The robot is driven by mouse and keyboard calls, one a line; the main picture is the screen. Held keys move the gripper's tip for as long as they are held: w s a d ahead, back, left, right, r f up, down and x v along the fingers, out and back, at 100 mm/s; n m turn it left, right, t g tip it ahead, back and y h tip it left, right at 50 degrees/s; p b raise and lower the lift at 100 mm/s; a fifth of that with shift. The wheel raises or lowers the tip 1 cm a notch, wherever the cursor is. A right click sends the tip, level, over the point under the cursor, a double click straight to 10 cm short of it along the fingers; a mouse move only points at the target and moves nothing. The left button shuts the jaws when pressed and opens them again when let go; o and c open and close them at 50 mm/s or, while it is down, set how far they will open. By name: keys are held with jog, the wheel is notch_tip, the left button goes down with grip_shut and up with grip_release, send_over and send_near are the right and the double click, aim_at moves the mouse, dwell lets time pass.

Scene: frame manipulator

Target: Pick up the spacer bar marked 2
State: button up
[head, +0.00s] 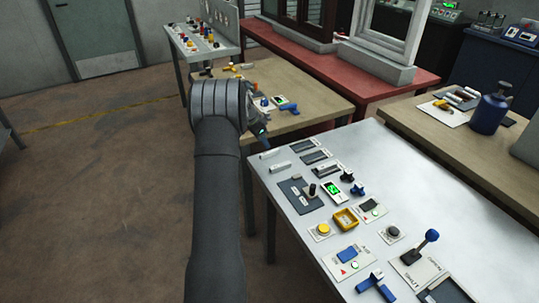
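My gripper (262,132) is at the end of my arm, above the far left corner of the light grey table. It is small and partly hidden behind my wrist, so I cannot tell whether it is open or shut. Two light grey bars lie near that corner, just below and right of the gripper: a far bar (271,152) and a near bar (280,167). They look like spacer bars. I can read no number on either, so I cannot tell which is marked 2. The gripper appears apart from both.
The grey table (465,205) carries dark rectangular panels (313,157), a green-lit display (334,192), a yellow tray (346,218) and a blue-knobbed lever (431,236). Its right part is clear. A wooden bench (315,92) with tools stands behind; another (425,120) holds a blue bottle (488,114).

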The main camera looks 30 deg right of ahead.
aim_at(269, 152)
jog(key=shift+w+x, duration=0.2)
jog(key=shift+x, duration=1.75)
jog(key=shift+w+x, duration=0.15)
jog(key=shift+x, duration=1.8)
jog(key=shift+d, duration=0.1)
grip_shut()
